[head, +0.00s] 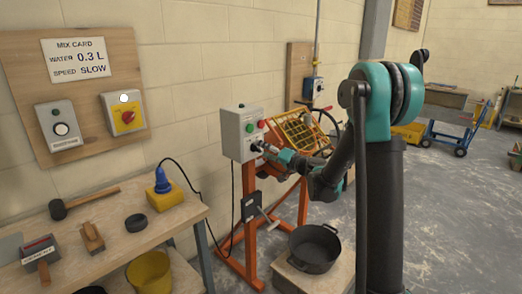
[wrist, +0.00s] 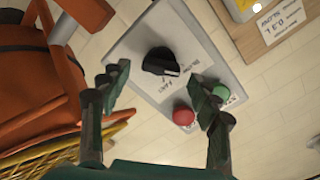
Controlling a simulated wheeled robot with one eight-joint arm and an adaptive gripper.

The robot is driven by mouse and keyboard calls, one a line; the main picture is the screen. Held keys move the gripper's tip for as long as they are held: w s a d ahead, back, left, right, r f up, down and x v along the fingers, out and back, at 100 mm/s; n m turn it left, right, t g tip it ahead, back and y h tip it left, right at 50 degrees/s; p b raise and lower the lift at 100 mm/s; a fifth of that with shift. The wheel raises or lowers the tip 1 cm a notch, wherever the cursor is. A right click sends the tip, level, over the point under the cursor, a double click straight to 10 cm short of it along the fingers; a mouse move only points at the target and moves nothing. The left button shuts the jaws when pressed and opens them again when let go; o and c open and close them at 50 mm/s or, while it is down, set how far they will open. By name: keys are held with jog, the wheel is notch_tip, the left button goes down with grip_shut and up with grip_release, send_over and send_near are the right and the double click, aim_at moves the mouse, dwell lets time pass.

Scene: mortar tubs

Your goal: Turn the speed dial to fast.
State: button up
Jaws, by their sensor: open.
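The grey control box (head: 238,136) is on the orange mixer frame, and its face fills the middle of the wrist view. The black speed dial (wrist: 160,62) has a light pointer mark toward its lower right. Small lettering, partly readable as SLOW, is beside the dial; I cannot tell for sure which setting the mark meets. My gripper (wrist: 161,82) is open and empty, its fingers apart with the dial beyond and between their tips. No contact with the dial shows. In the head view my gripper (head: 264,148) is close to the box's lower front, hiding the dial there.
A red button (wrist: 183,115) and a green button (wrist: 222,92) are close to the right finger. The mix card (head: 78,60) on the wall reads WATER 0.3 L, SPEED SLOW. A black tub (head: 314,248) stands below my arm. The workbench (head: 110,245) holds tools at left.

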jog(key=shift+x, duration=0.95)
jog(key=c, duration=1.2)
